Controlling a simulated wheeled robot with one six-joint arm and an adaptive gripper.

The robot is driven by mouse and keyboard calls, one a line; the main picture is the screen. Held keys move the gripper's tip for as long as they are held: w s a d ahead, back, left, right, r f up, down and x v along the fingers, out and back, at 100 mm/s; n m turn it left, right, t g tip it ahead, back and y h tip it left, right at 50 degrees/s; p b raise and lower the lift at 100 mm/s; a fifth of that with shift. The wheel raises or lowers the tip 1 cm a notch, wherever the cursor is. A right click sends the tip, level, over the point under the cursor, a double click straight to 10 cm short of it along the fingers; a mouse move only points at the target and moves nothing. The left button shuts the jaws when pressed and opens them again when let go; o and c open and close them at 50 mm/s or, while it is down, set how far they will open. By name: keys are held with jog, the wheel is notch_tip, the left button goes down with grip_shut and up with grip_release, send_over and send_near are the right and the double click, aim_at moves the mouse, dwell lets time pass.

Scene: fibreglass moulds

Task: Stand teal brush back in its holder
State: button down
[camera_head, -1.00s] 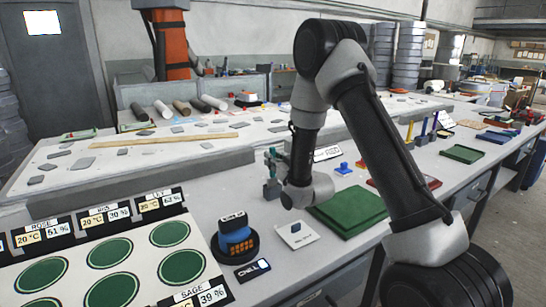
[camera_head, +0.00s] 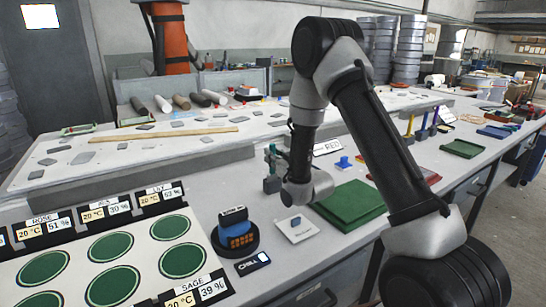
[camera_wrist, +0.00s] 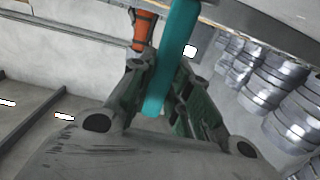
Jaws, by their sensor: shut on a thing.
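The teal brush (camera_wrist: 172,55) is between the two fingers of my gripper (camera_wrist: 160,95), which is shut on its handle in the wrist view. In the head view my gripper (camera_head: 277,158) is partly hidden by my wrist. A small upright piece of the teal brush (camera_head: 270,160) shows there. A small grey block (camera_head: 271,185), which looks like a holder, stands on the bench directly below it. I cannot tell whether the brush's lower end is inside the block or above it.
A blue stamp-like object on a black round base (camera_head: 236,235), a white card (camera_head: 296,228) and a green board (camera_head: 350,204) lie in front. A palette with green discs (camera_head: 111,246) is at left. Yellow and blue upright handles (camera_head: 410,127) stand at right.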

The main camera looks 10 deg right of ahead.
jog(key=c, duration=1.3)
grip_release()
jog(key=v, duration=0.7)
jog(key=shift+s, duration=0.25)
jog(key=shift+d+r, duration=0.1)
